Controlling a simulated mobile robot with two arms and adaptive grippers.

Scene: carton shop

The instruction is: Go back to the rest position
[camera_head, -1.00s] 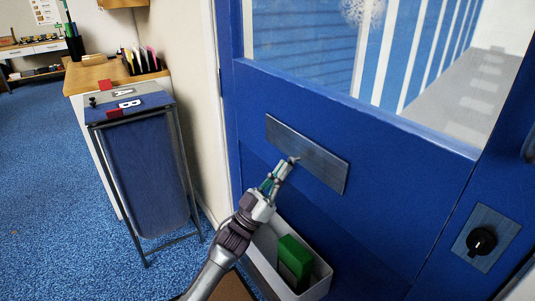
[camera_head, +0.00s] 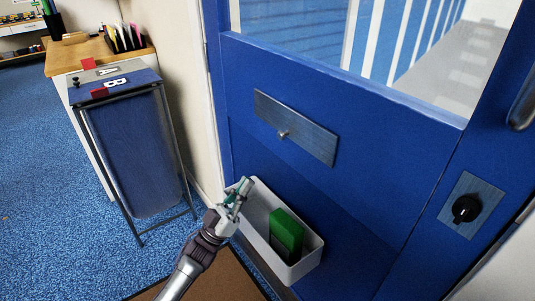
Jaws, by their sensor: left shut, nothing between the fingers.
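My left gripper (camera_head: 243,187) is shut and empty. It is in front of the blue door (camera_head: 330,200), over the left end of a white bin (camera_head: 299,268) at the door's foot. It is below and to the left of a metal plate (camera_head: 312,135) with a small knob (camera_head: 283,134) on the door. I cannot tell whether the gripper touches the bin. My right gripper is not in view.
A green box (camera_head: 287,234) stands in the white bin. A dark round knob (camera_head: 466,208) sits on the door's right side. A blue stand (camera_head: 130,150) and a wooden desk (camera_head: 68,57) are at the left. Blue carpet (camera_head: 50,200) is clear at the lower left.

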